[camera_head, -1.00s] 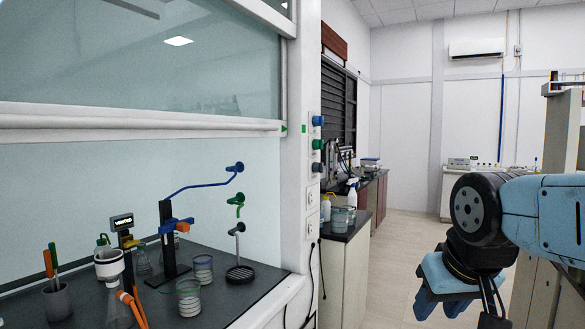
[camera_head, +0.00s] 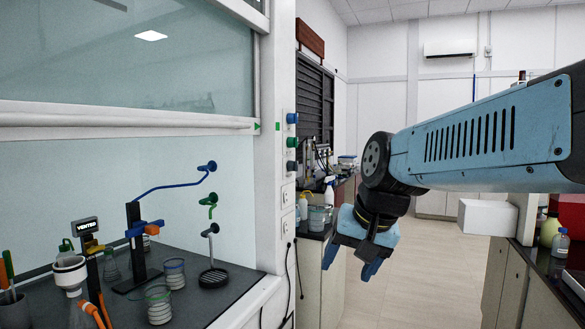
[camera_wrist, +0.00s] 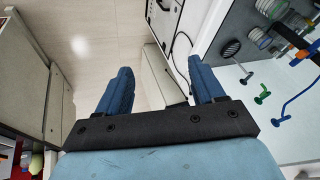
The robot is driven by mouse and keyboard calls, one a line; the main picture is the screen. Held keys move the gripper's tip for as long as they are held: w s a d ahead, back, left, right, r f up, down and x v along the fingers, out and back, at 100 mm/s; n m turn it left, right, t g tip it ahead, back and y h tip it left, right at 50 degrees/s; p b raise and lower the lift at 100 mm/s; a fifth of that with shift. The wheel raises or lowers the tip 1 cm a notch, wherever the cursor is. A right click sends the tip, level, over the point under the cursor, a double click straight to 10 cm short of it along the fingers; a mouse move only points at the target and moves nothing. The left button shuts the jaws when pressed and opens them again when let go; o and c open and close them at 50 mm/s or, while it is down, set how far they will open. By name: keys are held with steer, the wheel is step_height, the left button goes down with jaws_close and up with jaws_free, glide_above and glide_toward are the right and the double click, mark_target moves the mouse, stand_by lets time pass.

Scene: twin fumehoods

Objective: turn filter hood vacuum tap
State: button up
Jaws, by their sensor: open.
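The fume hood (camera_head: 130,185) stands at the left with its sash raised. I cannot tell which is the vacuum tap. Inside stand a filter flask with a white funnel (camera_head: 70,275), an orange hose (camera_head: 92,313) and a small display (camera_head: 85,225) reading "VENTED". My gripper (camera_head: 350,262) is open and empty, pointing down, outside the hood, right of and below the knobs. Its two blue fingers (camera_wrist: 160,75) stand apart in the wrist view.
A stand (camera_head: 138,245), beakers (camera_head: 158,303) and a black drain grid (camera_head: 213,277) are on the worktop. A bench (camera_head: 318,260) with bottles stands behind the post. Floor (camera_head: 420,275) is clear at centre right.

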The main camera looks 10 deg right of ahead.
steer(key=w+a+r+m+y, duration=0.1)
steer(key=w+r+m+y, duration=0.15)
steer(key=w, duration=0.35)
steer(key=w+a+r+m+y, duration=0.1)
steer(key=w+r+m, duration=0.1)
steer(key=w+m, duration=0.3)
steer(key=m+t+y, duration=0.7)
steer(key=m+y, duration=0.2)
steer(key=m, duration=0.9)
glide_toward(297, 166)
steer(key=shift+n, duration=0.25)
steer(key=x, duration=1)
steer(key=shift+w+d, duration=0.1)
steer(key=shift+d, duration=0.05)
